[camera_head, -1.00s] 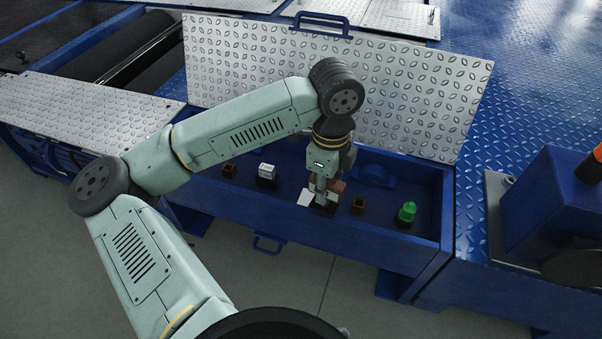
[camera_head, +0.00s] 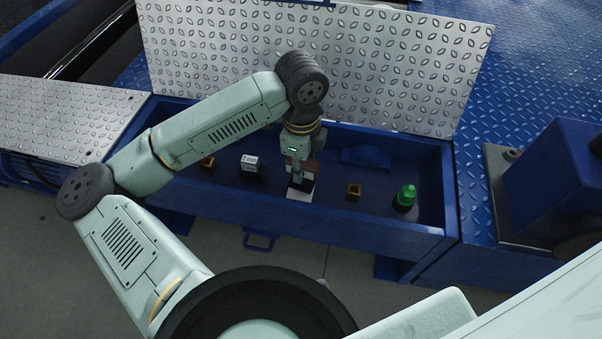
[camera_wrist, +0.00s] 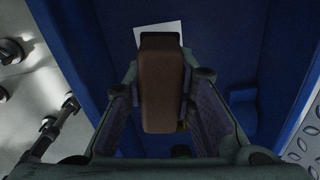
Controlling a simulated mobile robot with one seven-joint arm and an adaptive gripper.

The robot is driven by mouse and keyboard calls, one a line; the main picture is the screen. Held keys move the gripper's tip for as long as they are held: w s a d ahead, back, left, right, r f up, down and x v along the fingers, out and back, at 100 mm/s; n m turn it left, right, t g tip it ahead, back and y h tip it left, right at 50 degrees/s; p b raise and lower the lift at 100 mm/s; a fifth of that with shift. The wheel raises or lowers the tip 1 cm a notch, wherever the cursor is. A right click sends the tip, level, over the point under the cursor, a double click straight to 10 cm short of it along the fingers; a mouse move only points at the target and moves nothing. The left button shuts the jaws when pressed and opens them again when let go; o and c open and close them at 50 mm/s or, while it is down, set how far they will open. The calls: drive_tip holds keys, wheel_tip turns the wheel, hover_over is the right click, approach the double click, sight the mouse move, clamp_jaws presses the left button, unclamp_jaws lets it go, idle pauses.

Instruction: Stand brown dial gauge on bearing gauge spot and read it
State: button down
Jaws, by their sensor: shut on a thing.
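The brown dial gauge (camera_wrist: 162,85) is held between the two fingers of my gripper (camera_wrist: 165,110) in the wrist view. In the head view my gripper (camera_head: 300,180) is low inside the open blue trough, shut on the gauge, which is partly hidden by the fingers. A dark end piece (camera_wrist: 160,38) shows at the gauge's far end, over a white square (camera_wrist: 170,27); I cannot tell whether they touch. The white square also shows below my gripper in the head view (camera_head: 298,195). A blue bearing housing (camera_head: 365,157) is right of my gripper. The gauge's dial face is not visible.
A raised tread-plate lid (camera_head: 400,75) rises behind. Bare floor lies between the items.

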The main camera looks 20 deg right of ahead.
drive_tip(key=shift+f, duration=1.25)
drive_tip(key=shift+f+b, duration=0.2)
drive_tip(key=shift+b, duration=0.25)
drive_tip(key=c, duration=1.3)
unclamp_jaws()
drive_tip(key=shift+c, duration=0.2)
drive_tip(key=shift+r, duration=0.1)
wheel_tip(320, 180, up, 12)
drive_tip(key=p, duration=0.3)
drive_tip(key=shift+r+p, duration=0.15)
drive_tip(key=shift+p, duration=0.2)
